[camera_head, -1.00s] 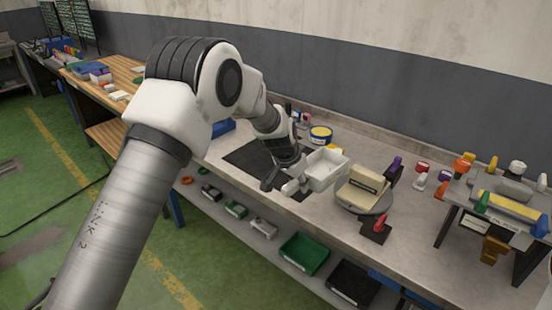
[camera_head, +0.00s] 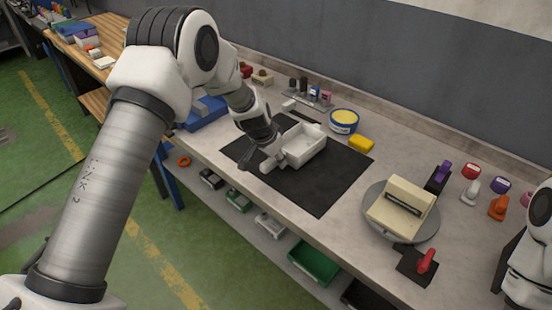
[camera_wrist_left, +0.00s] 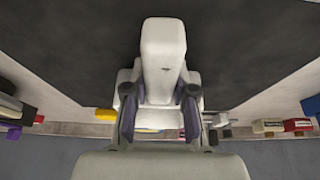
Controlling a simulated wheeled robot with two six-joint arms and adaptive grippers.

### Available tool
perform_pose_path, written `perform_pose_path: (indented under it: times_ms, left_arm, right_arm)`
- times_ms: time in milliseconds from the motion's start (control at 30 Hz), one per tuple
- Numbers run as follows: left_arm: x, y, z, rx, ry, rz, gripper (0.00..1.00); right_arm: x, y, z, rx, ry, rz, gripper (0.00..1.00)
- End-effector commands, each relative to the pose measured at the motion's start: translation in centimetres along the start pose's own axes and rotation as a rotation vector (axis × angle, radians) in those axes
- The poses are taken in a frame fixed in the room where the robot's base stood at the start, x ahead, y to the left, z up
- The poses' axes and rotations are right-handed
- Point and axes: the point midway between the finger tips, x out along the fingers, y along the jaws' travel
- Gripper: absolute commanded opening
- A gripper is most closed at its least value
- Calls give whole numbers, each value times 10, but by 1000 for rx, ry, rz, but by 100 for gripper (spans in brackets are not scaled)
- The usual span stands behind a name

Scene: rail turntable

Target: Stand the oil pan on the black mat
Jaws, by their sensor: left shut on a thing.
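The oil pan, a white open rectangular tray (camera_head: 306,148), is over the middle of the black mat (camera_head: 325,190) in the head view. It looks roughly level; I cannot tell whether its underside touches the mat. My left gripper (camera_head: 276,160) is shut on the pan's near left side. The gripper's fingers hide part of that side. In the left wrist view my left gripper (camera_wrist_left: 160,112) shows with the dark mat (camera_wrist_left: 60,40) beyond it. My right gripper is not in view; only part of my right arm shows at the right edge.
A blue and yellow tin (camera_head: 344,122) and a yellow block (camera_head: 361,144) stand just behind the mat. A round turntable (camera_head: 428,226) bearing a cream box (camera_head: 402,205) is to the right. The mat's front right part is bare.

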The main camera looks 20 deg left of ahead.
Motion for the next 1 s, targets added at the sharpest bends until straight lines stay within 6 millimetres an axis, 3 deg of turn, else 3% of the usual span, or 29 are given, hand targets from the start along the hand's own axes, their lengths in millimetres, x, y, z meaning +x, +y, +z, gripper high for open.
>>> perform_pose_path:
  times_ms: [33,267,300,367,767,1000]
  left_arm:
    - [9,0,3,1,2,-1,0]
    - [6,-1,2,1,3,-1,0]
    - [7,0,2,1,2,-1,29]
    - [6,0,2,1,2,-1,50]
    - [-1,-1,1,1,3,-1,51]
    - [-55,0,1,1,6,-1,51]
  right_arm:
    - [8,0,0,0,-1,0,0]
    - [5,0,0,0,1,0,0]
    - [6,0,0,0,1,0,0]
    - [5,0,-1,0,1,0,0]
    - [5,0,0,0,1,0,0]
    - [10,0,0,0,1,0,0]
